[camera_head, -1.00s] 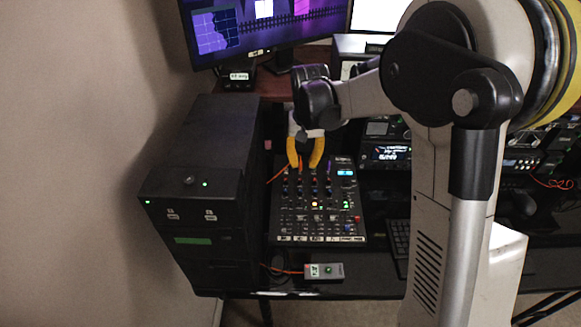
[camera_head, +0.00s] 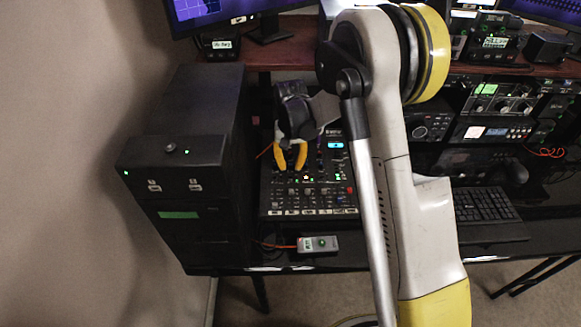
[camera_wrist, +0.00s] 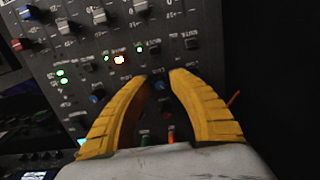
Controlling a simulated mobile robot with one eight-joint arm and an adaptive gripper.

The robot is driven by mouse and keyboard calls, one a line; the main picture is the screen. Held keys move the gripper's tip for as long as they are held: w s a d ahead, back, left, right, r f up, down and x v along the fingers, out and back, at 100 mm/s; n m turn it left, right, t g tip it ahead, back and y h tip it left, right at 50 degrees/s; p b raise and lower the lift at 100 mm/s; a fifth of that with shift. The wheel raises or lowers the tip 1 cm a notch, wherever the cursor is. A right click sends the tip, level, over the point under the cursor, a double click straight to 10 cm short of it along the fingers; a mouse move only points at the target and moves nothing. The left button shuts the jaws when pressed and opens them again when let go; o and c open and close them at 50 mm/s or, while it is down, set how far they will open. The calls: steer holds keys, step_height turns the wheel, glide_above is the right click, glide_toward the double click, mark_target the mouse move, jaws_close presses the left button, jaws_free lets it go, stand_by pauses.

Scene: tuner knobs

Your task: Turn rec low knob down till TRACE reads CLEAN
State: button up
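The black mixer-like panel (camera_head: 345,178) stands on the desk at the middle of the head view, with rows of small knobs and lit buttons. In the wrist view its face (camera_wrist: 205,18) shows white faders, a blue knob (camera_wrist: 97,97) left of my fingers and a red knob (camera_wrist: 22,44) at far left. My gripper (camera_head: 290,168) has yellow fingers over the panel's upper left part. In the wrist view its fingertips (camera_wrist: 165,78) are slightly apart, close to the panel; a small dark blue part shows between them. I cannot tell if they touch it. Knob labels and any TRACE word are unreadable.
A black tower (camera_head: 185,125) stands left of the panel. A small grey box (camera_head: 318,244) with a green light lies in front. A small display (camera_head: 221,44) stands under the monitor. A keyboard (camera_head: 487,215) and radio gear (camera_head: 495,130) are at right. My arm covers the middle.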

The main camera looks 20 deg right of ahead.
jaws_close()
steer(key=shift+n, duration=0.4)
steer(key=n, duration=0.3)
steer(key=shift+n, duration=0.3)
steer(key=n, duration=0.4)
steer(key=shift+n+h, duration=0.3)
steer(key=shift+h, duration=0.1)
jaws_free()
